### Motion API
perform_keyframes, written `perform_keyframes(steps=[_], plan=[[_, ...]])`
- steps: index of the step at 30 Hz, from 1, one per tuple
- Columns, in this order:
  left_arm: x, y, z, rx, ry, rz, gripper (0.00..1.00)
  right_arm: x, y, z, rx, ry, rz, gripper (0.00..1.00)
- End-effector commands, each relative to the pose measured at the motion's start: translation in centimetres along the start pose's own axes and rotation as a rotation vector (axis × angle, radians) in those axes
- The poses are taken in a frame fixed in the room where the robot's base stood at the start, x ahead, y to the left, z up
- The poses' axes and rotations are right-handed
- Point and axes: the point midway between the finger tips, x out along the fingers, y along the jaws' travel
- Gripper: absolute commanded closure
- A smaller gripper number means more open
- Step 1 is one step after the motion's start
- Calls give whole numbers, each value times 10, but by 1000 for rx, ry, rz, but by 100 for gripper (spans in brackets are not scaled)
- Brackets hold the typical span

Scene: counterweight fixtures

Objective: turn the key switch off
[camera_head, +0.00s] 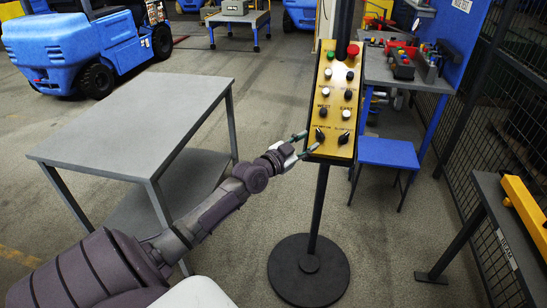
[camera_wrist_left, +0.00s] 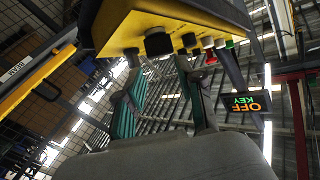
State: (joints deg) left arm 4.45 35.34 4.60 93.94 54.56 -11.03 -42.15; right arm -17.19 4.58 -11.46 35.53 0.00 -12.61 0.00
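A yellow control panel (camera_head: 335,100) on a black post carries buttons and black knobs. Two black knobs, one at lower left (camera_head: 319,135) and one at lower right (camera_head: 344,138), sit in its bottom row; I cannot tell for sure which is the key switch. My left gripper (camera_head: 304,143) is open and empty at the panel's lower left edge, close to the lower left knob. In the left wrist view its two fingers (camera_wrist_left: 163,95) stand apart below the yellow panel (camera_wrist_left: 165,20), with black knobs (camera_wrist_left: 158,43) just beyond. A sign (camera_wrist_left: 246,102) shows KEY and OFF, upside down. My right gripper is not in view.
A grey table (camera_head: 140,120) stands left of the post, whose round black base (camera_head: 309,270) is on the floor. A blue stool (camera_head: 385,153) and workbench are behind the panel. A bench with a yellow beam (camera_head: 525,210) is at right, before a mesh fence.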

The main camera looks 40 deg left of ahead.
Motion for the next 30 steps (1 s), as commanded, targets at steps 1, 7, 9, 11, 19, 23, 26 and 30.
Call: perform_keyframes(steps=[1, 7, 9, 11, 19, 23, 26, 30], plan=[[-12, 1, 2, 4, -2, 1, 62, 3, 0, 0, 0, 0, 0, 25], [-52, 1, 4, 3, -2, -1, 62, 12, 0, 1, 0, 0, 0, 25], [-66, 1, 3, 5, -2, 0, 62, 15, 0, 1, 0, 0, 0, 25], [-66, 2, 12, -6, -21, -2, 62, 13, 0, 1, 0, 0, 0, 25], [-68, 15, 65, -41, -119, -5, 62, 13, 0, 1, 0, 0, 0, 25], [-71, 23, 90, -57, -165, -5, 62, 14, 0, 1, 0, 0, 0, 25], [-74, 30, 108, -68, -200, -4, 62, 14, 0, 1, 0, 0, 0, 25], [-79, 40, 134, -84, -249, -1, 62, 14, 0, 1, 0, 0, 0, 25]])
